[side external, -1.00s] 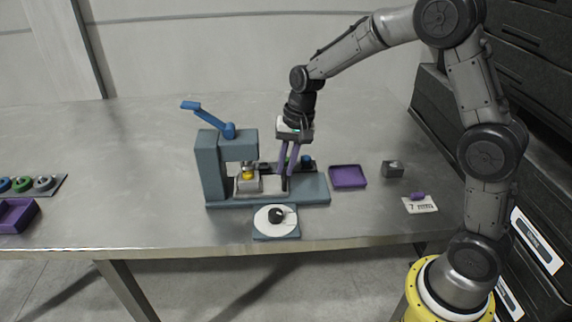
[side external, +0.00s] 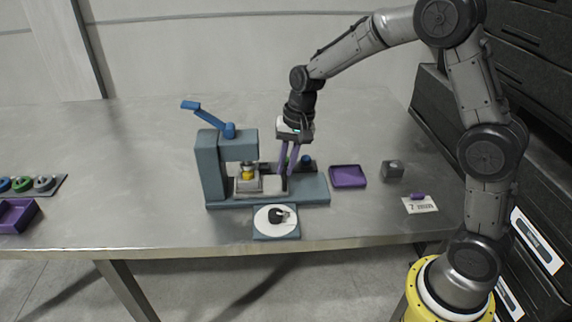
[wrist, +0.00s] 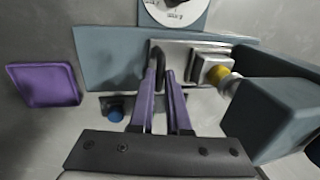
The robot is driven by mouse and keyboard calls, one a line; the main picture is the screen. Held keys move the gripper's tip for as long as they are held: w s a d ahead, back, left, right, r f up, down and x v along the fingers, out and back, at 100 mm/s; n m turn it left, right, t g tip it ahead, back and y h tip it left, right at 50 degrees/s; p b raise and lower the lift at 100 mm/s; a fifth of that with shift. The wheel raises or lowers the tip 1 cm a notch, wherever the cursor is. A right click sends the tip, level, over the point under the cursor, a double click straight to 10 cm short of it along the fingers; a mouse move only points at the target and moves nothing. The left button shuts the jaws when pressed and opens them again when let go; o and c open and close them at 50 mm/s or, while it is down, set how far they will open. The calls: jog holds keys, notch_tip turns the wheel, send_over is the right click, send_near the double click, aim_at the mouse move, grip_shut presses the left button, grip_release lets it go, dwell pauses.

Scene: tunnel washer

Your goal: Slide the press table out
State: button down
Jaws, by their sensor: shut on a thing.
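The press (side external: 209,165) is a blue-grey frame with a blue lever (side external: 205,116) raised to the upper left. Its press table (side external: 274,185) is a silver plate on the base, partly under the press head. It also shows in the wrist view (wrist: 185,57), carrying a pale block (wrist: 212,69) with a yellow piece (wrist: 217,74) under the head. My gripper (side external: 286,172) has purple fingers at the table's right end. In the wrist view, my gripper (wrist: 160,72) is shut on the dark handle (wrist: 160,57) there; the fingers hide part of it.
The blue-grey base (side external: 312,190) is bare right of the table. A blue knob (side external: 306,159) stands behind it. A dial (side external: 275,219) is in front. A purple tray (side external: 348,176), a dark block (side external: 392,169) and a card (side external: 419,204) lie right.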

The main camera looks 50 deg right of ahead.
dwell(0.4)
jog(key=s+d, duration=0.8)
jog(key=shift+d, duration=0.1)
jog(key=c, duration=0.9)
grip_release()
jog(key=shift+s, duration=0.1)
jog(key=shift+r, duration=0.1)
jog(key=r, duration=0.4)
jog(key=s+d+r, duration=0.1)
jog(key=r, duration=0.4)
jog(key=s+r, duration=0.1)
jog(key=r, duration=0.3)
jog(key=shift+d+r, duration=0.2)
jog(key=shift+d, duration=0.2)
jog(key=shift+w, duration=0.1)
